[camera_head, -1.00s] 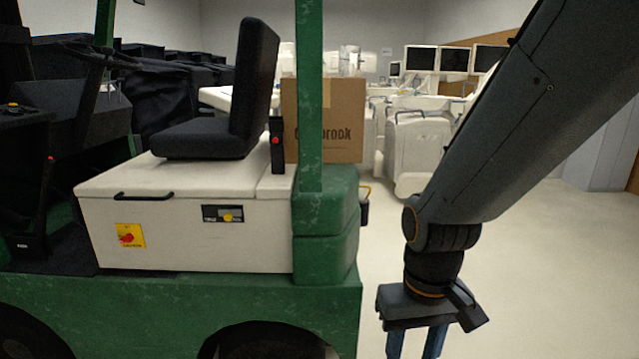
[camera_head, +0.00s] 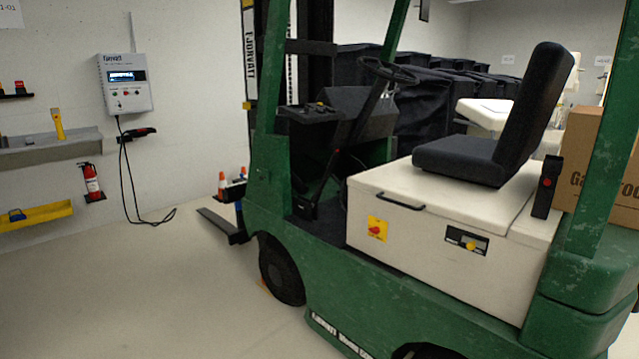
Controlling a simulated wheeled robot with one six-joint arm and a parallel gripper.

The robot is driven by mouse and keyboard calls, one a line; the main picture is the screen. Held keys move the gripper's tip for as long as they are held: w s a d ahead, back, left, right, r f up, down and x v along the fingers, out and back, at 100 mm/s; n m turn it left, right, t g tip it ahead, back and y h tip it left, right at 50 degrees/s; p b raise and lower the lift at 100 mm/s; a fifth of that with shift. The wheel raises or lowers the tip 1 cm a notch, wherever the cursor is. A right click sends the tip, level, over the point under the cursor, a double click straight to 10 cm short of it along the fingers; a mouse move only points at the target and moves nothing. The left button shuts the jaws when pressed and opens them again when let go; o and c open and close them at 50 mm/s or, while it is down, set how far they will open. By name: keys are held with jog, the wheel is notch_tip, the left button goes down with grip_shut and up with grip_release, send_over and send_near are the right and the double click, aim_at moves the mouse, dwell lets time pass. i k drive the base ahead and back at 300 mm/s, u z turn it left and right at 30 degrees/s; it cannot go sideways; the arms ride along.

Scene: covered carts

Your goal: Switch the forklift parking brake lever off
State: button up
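The green forklift (camera_head: 590,290) fills the middle and right of the head view, seen from its side. A thin dark lever (camera_head: 327,178) rises from the cab floor in front of the cream seat box, below the steering wheel (camera_head: 388,70). It looks like the parking brake lever, but it is small and dark against the cab, so its setting is hard to tell. My gripper is outside the view.
A red switch on a yellow plate (camera_head: 377,229) is on the seat box, below the black seat (camera_head: 470,150). A wall charger (camera_head: 126,84), fire extinguisher (camera_head: 91,182) and yellow shelf (camera_head: 35,214) are at left. The floor (camera_head: 130,290) at lower left is clear.

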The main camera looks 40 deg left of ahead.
aim_at(323, 183)
jog(key=u, duration=1.65)
jog(key=k, duration=0.65)
jog(key=u, duration=0.65)
jog(key=i, duration=2.1)
jog(key=z, duration=0.65)
